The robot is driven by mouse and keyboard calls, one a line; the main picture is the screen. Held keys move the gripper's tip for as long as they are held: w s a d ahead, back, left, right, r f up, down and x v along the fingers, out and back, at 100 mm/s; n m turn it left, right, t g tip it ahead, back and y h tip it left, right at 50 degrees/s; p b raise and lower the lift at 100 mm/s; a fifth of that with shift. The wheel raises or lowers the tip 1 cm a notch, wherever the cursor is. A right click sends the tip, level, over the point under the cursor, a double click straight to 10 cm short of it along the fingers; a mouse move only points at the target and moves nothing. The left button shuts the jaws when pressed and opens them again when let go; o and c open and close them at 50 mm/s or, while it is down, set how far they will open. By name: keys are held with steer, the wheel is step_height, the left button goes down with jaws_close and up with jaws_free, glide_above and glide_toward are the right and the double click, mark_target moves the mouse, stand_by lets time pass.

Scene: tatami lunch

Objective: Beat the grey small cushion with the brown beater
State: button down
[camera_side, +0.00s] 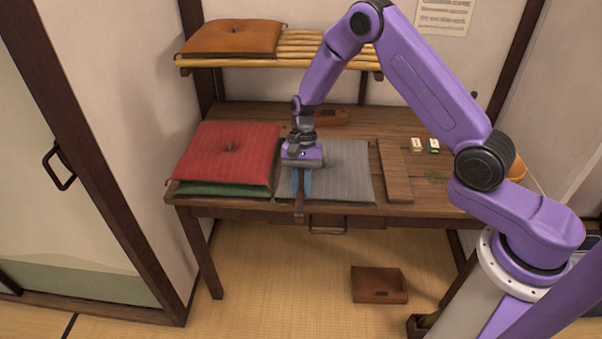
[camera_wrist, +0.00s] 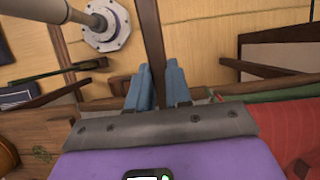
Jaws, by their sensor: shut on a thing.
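The grey small cushion (camera_side: 345,168) lies flat on the wooden table, right of the red cushion. My gripper (camera_side: 302,190) is over the left part of the grey cushion, pointing down, with its blue fingers near the cushion's front edge. It is shut on the brown beater (camera_side: 299,208), a narrow brown piece between and below the fingers. In the wrist view the beater (camera_wrist: 152,35) runs between the two blue fingers of my gripper (camera_wrist: 158,72). The beater's full shape is hidden, and I cannot tell whether it touches the cushion.
A red cushion (camera_side: 231,150) lies on a green one (camera_side: 222,189) at the left. A brown board (camera_side: 394,172) lies right of the grey cushion. A shelf (camera_side: 305,62) with an orange-brown cushion (camera_side: 233,38) is above the back. A brown tray (camera_side: 379,285) is on the floor.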

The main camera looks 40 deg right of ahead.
steer(key=shift+f, duration=0.6)
steer(key=shift+t+h, duration=0.6)
steer(key=shift+t, duration=0.1)
steer(key=r, duration=0.8)
steer(key=shift+s+a+r, duration=0.4)
steer(key=shift+d, duration=0.1)
steer(key=shift+s+d+n, duration=0.2)
steer(key=shift+d+n, duration=0.1)
steer(key=shift+d, duration=0.05)
steer(key=s+d+r+n+h, duration=0.2)
steer(key=s+d+n, duration=0.6)
steer(key=d, duration=0.2)
steer(key=shift+d+g, duration=0.3)
steer(key=shift+g, duration=0.1)
